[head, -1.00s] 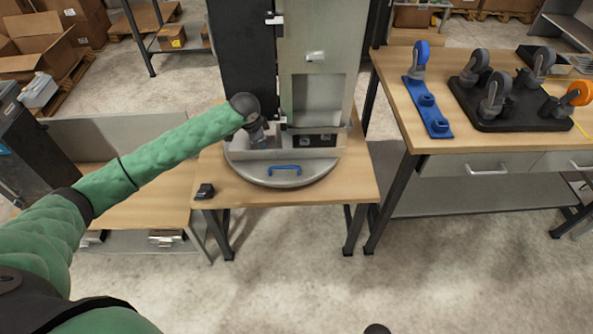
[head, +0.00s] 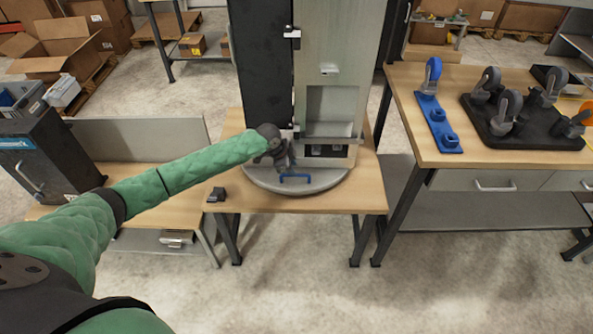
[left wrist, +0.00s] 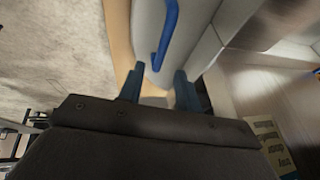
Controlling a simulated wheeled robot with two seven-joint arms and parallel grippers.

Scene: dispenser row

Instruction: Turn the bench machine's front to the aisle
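The bench machine (head: 335,75) is a tall cabinet with a dark side at left and a pale grey-green face with a recess at right. It stands on a round grey turntable (head: 332,184) on a small wooden bench. A blue handle (head: 297,178) is on the turntable's near side. My left gripper (head: 286,165) is just above and behind the handle in the head view, partly covering it. In the left wrist view the left gripper's fingers (left wrist: 159,88) are apart and empty, with the blue handle (left wrist: 168,30) just beyond them. My right gripper is out of view.
A small black object (head: 217,195) lies at the bench's left front corner. A workbench at right holds a blue caster strip (head: 437,125) and a black caster tray (head: 522,130). A dark cabinet (head: 45,160) stands at left. The floor in front is clear.

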